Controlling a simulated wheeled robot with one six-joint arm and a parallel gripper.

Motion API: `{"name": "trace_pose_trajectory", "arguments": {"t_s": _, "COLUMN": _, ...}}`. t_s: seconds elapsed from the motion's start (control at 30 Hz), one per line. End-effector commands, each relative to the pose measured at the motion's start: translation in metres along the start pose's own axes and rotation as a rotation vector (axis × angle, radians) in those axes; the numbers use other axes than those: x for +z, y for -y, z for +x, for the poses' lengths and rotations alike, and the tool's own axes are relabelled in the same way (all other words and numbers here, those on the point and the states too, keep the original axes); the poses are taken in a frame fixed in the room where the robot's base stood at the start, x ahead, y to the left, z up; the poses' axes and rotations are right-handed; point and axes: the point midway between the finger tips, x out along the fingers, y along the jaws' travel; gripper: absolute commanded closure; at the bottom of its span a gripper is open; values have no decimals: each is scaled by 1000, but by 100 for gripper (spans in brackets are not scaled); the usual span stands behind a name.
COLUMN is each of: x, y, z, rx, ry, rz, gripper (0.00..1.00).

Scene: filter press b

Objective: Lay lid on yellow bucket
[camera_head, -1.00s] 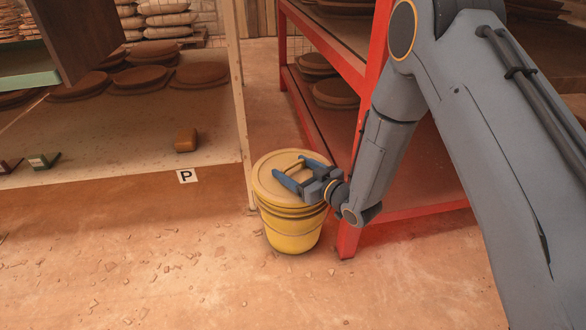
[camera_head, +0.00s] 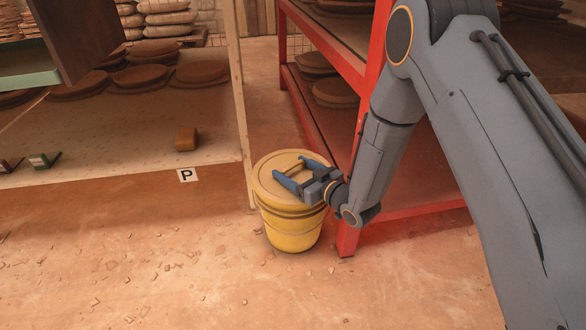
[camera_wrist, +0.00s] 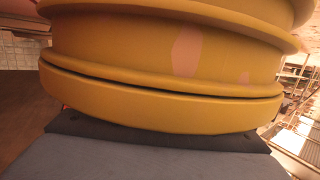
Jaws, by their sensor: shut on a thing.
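The yellow bucket (camera_head: 292,236) stands upright on the floor beside a red rack post. The round tan-yellow lid (camera_head: 267,178) lies over the bucket's mouth, roughly level and about centred. My gripper (camera_head: 291,169) is above the lid, its blue fingers spread across the lid's top and shut on it; the exact grip point is hard to see. In the wrist view the lid's rim (camera_wrist: 150,102) is close to my gripper, with the bucket's ribbed wall (camera_wrist: 120,38) beyond it. A thin dark line runs between lid and bucket; I cannot tell whether they touch all round. My fingertips are hidden there.
The red rack (camera_head: 347,238) stands close on the bucket's right, under my arm. A pale upright post (camera_head: 241,120) is just behind it on the left. The floor in front is clear apart from small chips.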

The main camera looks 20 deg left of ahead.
Motion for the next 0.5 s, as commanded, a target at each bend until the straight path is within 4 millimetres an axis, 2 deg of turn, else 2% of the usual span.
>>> {"name": "trace_pose_trajectory", "arguments": {"t_s": 0.4, "x": 0, "y": 0, "z": 0, "rx": 0, "ry": -1, "rz": -1, "gripper": 54}}
{"name": "trace_pose_trajectory", "arguments": {"t_s": 0.43, "x": 0, "y": 0, "z": 0, "rx": 0, "ry": -1, "rz": -1, "gripper": 26}}
{"name": "trace_pose_trajectory", "arguments": {"t_s": 0.5, "x": 0, "y": 0, "z": 0, "rx": 0, "ry": -1, "rz": -1, "gripper": 14}}
